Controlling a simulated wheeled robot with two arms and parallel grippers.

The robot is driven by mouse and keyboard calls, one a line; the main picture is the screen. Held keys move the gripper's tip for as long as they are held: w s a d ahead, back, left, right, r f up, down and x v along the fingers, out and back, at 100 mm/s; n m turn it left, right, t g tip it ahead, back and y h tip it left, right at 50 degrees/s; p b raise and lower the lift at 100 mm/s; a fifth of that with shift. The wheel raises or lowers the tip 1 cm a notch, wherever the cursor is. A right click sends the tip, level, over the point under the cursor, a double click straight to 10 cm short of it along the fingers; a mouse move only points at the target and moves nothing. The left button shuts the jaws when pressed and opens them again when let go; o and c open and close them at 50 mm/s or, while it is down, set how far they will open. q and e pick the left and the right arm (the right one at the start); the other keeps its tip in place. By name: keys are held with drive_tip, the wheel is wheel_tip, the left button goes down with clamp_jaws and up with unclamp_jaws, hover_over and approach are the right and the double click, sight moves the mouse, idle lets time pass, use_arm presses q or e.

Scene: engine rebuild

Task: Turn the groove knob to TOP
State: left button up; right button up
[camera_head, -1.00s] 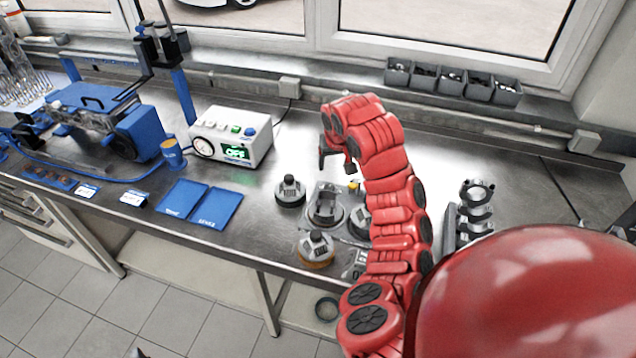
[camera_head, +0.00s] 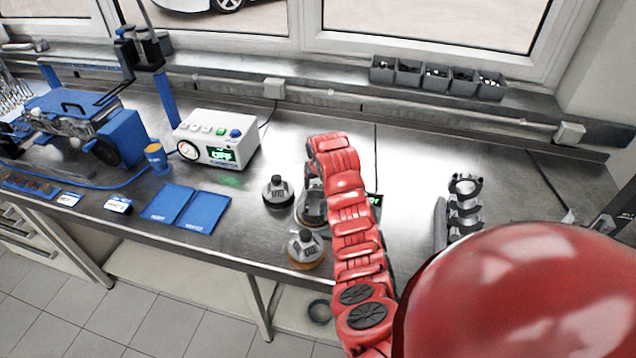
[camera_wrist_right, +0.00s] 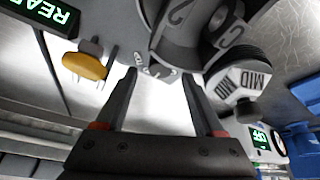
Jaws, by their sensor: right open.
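A grey knob with a ribbed skirt and the word MID (camera_wrist_right: 245,82) shows right of my right fingers in the wrist view. It appears to be the back-left knob (camera_head: 278,190) in the head view. A similar knob (camera_head: 307,246) stands in front on a brown base. I cannot tell which is the groove knob. A grey fixture (camera_wrist_right: 180,35) is ahead of my fingertips. My right gripper (camera_wrist_right: 160,76) is open, with nothing between its fingers. In the head view, my right forearm hides most of it. My left gripper is not in view.
A yellow part (camera_wrist_right: 84,66) and a green READY display (camera_wrist_right: 42,12) are left in the wrist view. A white box (camera_head: 216,138) with an OFF display and blue mats (camera_head: 190,207) lie left. A grey ring stand (camera_head: 465,205) stands right.

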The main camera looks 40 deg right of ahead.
drive_tip(key=shift+x, duration=1.05)
clamp_jaws()
